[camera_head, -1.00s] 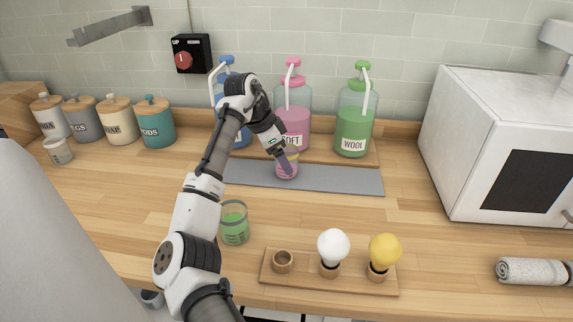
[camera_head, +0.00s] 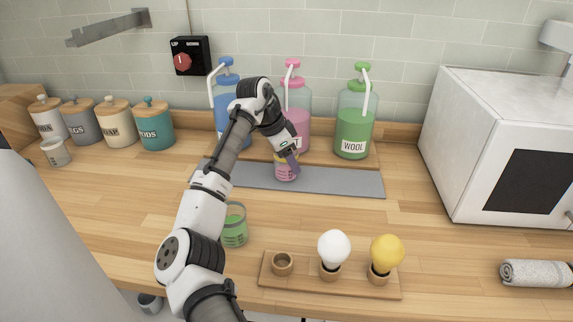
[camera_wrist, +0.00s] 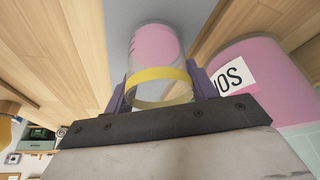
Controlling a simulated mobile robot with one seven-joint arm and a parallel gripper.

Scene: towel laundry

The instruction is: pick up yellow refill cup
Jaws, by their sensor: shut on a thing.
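The yellow refill cup (camera_head: 286,172) is a clear cup with a yellow band at its rim and pink contents. It is upright at the grey mat (camera_head: 335,181), in front of the pink SOFT bottle; I cannot tell whether its base touches the mat. My gripper (camera_head: 287,158) reaches down to the cup from above. In the wrist view the cup (camera_wrist: 157,50) sits between the two purple fingers of my gripper (camera_wrist: 162,92), which are shut on it near the yellow band. The arm hides part of the blue bottle behind.
Blue (camera_head: 227,103), pink (camera_head: 297,101) and green WOOL (camera_head: 354,118) pump bottles stand behind the mat. A green-filled cup (camera_head: 234,228) is beside my forearm. A wooden holder (camera_head: 305,277) with white and yellow bulbs is at the front. A white microwave (camera_head: 455,150) stands right.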

